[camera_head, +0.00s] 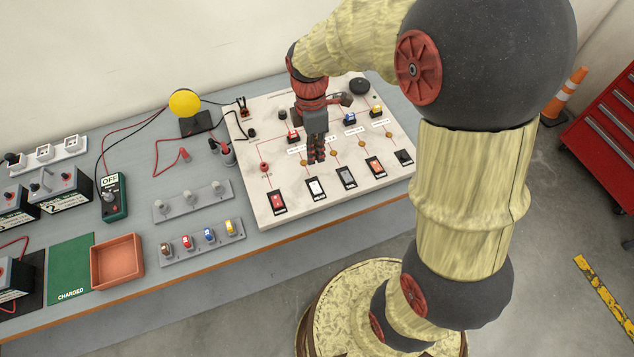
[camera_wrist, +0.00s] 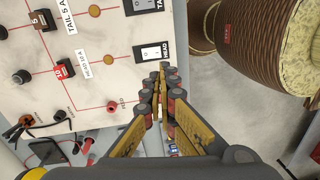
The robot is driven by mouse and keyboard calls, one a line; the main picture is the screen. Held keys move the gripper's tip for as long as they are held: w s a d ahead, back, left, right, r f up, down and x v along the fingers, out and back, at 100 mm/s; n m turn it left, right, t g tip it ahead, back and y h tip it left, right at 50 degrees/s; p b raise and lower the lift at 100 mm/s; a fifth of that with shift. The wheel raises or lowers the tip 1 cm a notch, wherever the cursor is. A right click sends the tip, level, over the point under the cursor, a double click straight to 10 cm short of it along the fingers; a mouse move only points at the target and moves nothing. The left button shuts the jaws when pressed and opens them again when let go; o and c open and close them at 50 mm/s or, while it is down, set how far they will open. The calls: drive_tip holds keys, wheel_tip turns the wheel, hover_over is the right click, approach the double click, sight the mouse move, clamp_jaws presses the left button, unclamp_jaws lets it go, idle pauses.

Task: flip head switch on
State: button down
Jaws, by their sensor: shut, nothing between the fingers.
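The head switch (camera_wrist: 152,52) is a rocker in a black frame with a light face, with "HEAD" printed beside it in the wrist view. In the head view it appears to be the second switch (camera_head: 316,188) from the left in the board's front row. I cannot tell its rocker position. My gripper (camera_head: 316,160) is shut and empty, pointing down over the board just behind that switch in the head view. In the wrist view the closed fingertips (camera_wrist: 166,70) are right beside the switch's lower end. I cannot tell whether they touch it.
The white switch board (camera_head: 379,184) carries a red switch (camera_head: 277,202) to the left and several others to the right. Fuses and connectors lie behind the row. A multimeter (camera_head: 113,197), an orange tray (camera_head: 117,260) and a yellow lamp (camera_head: 185,103) stand further left.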

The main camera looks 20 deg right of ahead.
sight(318, 192)
drive_tip(key=shift+n, duration=0.5)
drive_tip(key=f+b, duration=0.1)
drive_tip(key=f, duration=0.3)
drive_tip(key=s+f+b, duration=0.1)
drive_tip(key=f, duration=0.4)
drive_tip(key=f+b, duration=0.1)
drive_tip(key=f, duration=0.4)
drive_tip(key=shift+s, duration=0.35)
drive_tip(key=shift+s+f, duration=0.15)
drive_tip(key=shift+f, duration=0.2)
drive_tip(key=shift+r, duration=0.1)
drive_tip(key=shift+w+r+p, duration=0.25)
drive_tip(key=shift+w+p, duration=0.1)
drive_tip(key=shift+w, duration=0.4)
